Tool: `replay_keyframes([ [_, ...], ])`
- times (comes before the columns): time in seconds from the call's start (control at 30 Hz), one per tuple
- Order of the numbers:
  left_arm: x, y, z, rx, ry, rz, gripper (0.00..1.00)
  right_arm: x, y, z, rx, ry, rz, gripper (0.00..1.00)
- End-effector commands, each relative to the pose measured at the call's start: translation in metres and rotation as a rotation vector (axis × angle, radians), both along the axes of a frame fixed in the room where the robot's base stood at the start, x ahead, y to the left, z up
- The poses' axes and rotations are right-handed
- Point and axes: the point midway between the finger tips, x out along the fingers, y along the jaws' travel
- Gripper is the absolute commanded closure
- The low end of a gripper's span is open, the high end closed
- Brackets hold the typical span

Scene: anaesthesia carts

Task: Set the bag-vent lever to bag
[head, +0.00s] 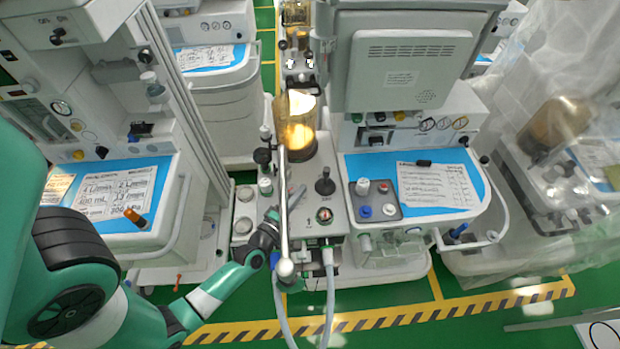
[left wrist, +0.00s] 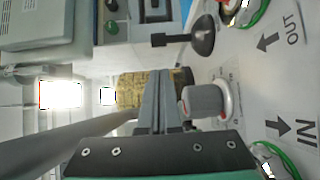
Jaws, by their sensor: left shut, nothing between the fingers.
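My left gripper (head: 297,196) reaches in from the left over the absorber top, beside an upright pale pole. Its fingers (left wrist: 157,100) are shut and empty in the left wrist view. A black knob with a stem (left wrist: 203,38) stands farther off; a black knob also shows in the head view (head: 325,184). Which part is the bag-vent lever, and its setting, cannot be read. My right gripper is out of view.
The pale pole (head: 283,205) rises close to the gripper. An amber canister (head: 297,125) stands behind. A blue-topped work surface (head: 436,185) lies right; another cart (head: 110,190) stands left.

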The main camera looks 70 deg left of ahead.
Motion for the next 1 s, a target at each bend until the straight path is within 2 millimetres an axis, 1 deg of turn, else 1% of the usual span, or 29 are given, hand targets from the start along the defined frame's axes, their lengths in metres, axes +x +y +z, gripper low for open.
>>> replay_keyframes([
  [0.17,0.022,0.018,0.0,0.003,-0.002,0.001,1.0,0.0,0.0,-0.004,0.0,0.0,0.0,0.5],
  [0.33,0.048,0.039,-0.002,0.003,-0.001,0.0,1.0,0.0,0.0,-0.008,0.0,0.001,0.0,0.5],
  [0.5,0.067,0.054,-0.002,0.004,0.0,0.0,1.0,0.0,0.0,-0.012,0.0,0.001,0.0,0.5],
  [0.67,0.074,0.059,-0.002,0.004,0.002,-0.001,1.0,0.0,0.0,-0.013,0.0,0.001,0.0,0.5],
  [1.0,0.074,0.059,-0.003,0.005,0.002,-0.001,1.0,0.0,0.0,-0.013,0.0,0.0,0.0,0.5],
])
